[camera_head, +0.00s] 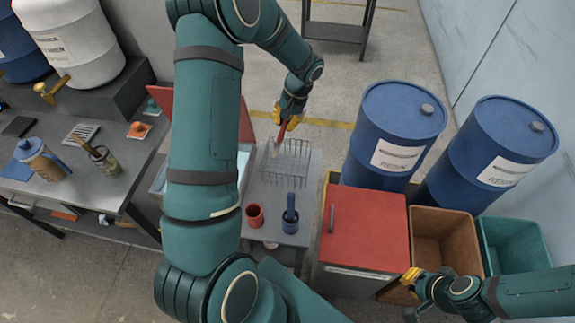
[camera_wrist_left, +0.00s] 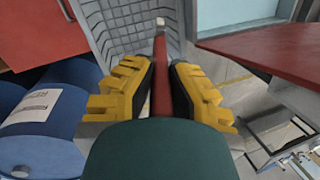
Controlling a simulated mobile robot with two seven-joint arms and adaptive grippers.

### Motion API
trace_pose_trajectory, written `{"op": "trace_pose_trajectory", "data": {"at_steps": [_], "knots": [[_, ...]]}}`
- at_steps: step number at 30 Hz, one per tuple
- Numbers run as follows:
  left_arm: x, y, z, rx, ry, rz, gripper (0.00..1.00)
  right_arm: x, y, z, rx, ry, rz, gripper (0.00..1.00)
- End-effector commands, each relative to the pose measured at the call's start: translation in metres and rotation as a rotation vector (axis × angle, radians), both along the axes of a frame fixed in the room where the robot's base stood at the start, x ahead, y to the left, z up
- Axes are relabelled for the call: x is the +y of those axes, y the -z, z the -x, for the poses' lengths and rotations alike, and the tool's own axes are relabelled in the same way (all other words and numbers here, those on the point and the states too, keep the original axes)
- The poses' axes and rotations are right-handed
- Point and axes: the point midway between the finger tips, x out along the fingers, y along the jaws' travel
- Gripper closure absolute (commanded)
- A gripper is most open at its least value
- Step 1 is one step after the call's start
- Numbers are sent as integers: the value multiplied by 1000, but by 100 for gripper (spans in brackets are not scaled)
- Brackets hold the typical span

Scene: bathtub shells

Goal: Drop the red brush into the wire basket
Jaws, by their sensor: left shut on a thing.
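The red brush (camera_head: 282,131) is held by my left gripper (camera_head: 288,119), whose yellow fingers are shut on it. The brush points down, its pale tip over the back left part of the wire basket (camera_head: 298,178). The basket stands on a grey bench. I cannot tell whether the tip is inside the basket or above it. In the left wrist view the red brush (camera_wrist_left: 161,75) lies between the yellow fingers of the left gripper (camera_wrist_left: 160,88). My right gripper (camera_head: 409,279) is at lower right, beside a brown bin; its finger gap is unclear.
An open chest with a raised red lid (camera_head: 247,124) is left. Blue drums (camera_head: 396,125), a red-lidded box (camera_head: 365,226) and open bins (camera_head: 442,236) are right.

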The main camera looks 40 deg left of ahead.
Motion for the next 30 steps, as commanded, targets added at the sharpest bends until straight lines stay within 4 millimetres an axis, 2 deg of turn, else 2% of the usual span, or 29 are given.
{"op": "trace_pose_trajectory", "data": {"at_steps": [1,6,16,17,18,30], "knots": [[0,10,0,0,0,0,100,0,8,0,0,1,0,100],[0,25,0,-1,1,0,100,0,16,1,0,2,1,100],[0,27,0,-2,1,0,100,0,16,1,0,3,1,100],[0,27,0,-2,1,0,75,0,16,1,-1,4,1,100],[0,27,0,-2,0,0,61,0,16,1,-1,4,1,100],[-1,22,-1,-2,0,0,61,0,16,0,-1,4,1,100]]}}
